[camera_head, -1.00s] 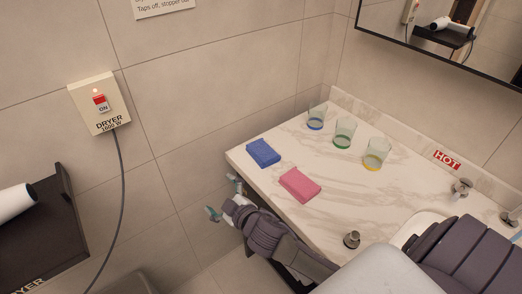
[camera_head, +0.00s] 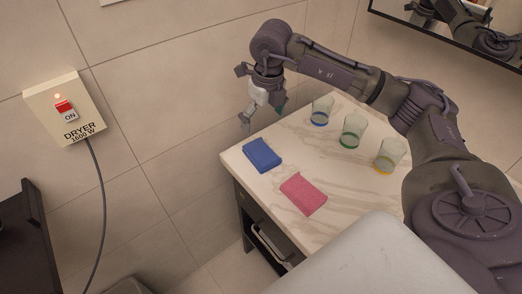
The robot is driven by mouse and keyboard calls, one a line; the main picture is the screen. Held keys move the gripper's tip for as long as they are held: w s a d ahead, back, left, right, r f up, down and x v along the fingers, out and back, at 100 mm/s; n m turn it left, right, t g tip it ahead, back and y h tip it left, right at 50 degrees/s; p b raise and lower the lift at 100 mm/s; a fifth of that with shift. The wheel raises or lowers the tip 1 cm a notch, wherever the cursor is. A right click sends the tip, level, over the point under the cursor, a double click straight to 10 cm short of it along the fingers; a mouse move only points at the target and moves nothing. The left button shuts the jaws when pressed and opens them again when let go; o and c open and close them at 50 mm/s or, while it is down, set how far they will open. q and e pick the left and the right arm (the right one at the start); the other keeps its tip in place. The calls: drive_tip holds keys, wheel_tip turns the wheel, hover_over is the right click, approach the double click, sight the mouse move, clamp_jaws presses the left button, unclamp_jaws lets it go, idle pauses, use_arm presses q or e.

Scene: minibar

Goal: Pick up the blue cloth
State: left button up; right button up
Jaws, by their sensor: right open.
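The blue cloth (camera_head: 262,155) is a folded, flat block lying on the left end of the marble counter (camera_head: 338,173). It is fully visible, with nothing touching it. My right gripper (camera_head: 262,112) hangs at the end of my right arm, above the counter's back left edge. It points down, open and empty, and appears in the picture just above the blue cloth, apart from it. My left gripper is not in view.
A folded pink cloth (camera_head: 303,193) lies right of the blue one. Three glasses with blue (camera_head: 320,111), green (camera_head: 352,130) and yellow (camera_head: 389,155) bases stand along the back. A dryer switch box (camera_head: 65,108) is on the wall at left.

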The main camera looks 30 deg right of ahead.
drive_tip(key=p, duration=0.1)
hover_over(261, 152)
wheel_tip(261, 152, down, 8)
drive_tip(key=shift+a+r, duration=0.1)
drive_tip(key=shift+s+f+p, duration=0.15)
drive_tip(key=shift+f+p, duration=0.3)
drive_tip(key=shift+f, duration=0.1)
drive_tip(key=f, duration=0.1)
drive_tip(key=f+p, duration=0.1)
drive_tip(key=f, duration=0.1)
drive_tip(key=shift+d+f, duration=0.2)
drive_tip(key=shift+f, duration=0.1)
drive_tip(key=shift+w+f, duration=0.2)
drive_tip(key=shift+f, duration=0.2)
drive_tip(key=shift+c, duration=0.3)
drive_tip(key=c, duration=1.1)
